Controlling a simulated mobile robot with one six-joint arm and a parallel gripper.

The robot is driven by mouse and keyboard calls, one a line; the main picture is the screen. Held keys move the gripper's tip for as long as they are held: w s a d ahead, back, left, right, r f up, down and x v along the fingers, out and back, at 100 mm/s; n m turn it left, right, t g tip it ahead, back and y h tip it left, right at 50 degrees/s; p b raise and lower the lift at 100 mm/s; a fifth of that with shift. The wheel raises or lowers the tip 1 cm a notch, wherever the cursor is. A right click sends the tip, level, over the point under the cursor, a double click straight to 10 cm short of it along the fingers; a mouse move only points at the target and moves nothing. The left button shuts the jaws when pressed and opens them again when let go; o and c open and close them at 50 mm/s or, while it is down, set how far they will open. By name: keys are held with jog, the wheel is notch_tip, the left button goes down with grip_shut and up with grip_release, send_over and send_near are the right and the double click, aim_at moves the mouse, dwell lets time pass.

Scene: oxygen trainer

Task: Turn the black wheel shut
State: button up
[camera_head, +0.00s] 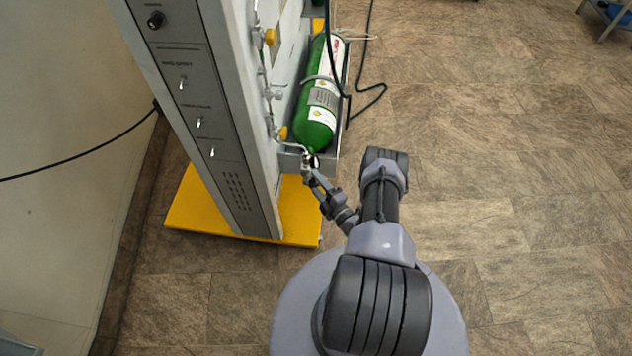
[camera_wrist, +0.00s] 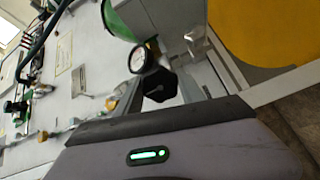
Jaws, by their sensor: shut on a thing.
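In the wrist view the black wheel (camera_wrist: 158,86) sits between the two fingers of my gripper (camera_wrist: 160,80), which are shut on it. A round white-faced gauge (camera_wrist: 137,59) is just beyond the wheel, by the end of the green cylinder (camera_wrist: 118,18). In the head view the green cylinder (camera_head: 318,105) lies along the side of the grey panel stand, and my gripper (camera_head: 313,176) reaches its near end. There the black wheel (camera_head: 314,161) is tiny and partly hidden, so its turn cannot be told.
The tall grey panel stand (camera_head: 222,120) with switches rises left of my arm on a yellow base (camera_head: 190,205). Thin pipes and yellow knobs run beside the cylinder. A black hose (camera_head: 372,93) hangs to its right.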

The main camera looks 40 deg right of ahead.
jog(key=shift+a, duration=0.1)
dwell(0.4)
jog(key=o, duration=1.4)
jog(key=shift+c, duration=0.2)
jog(key=shift+s, duration=0.1)
jog(key=s+a+p, duration=0.2)
jog(key=s+p, duration=0.1)
jog(key=s, duration=1.4)
jog(key=shift+p, duration=0.4)
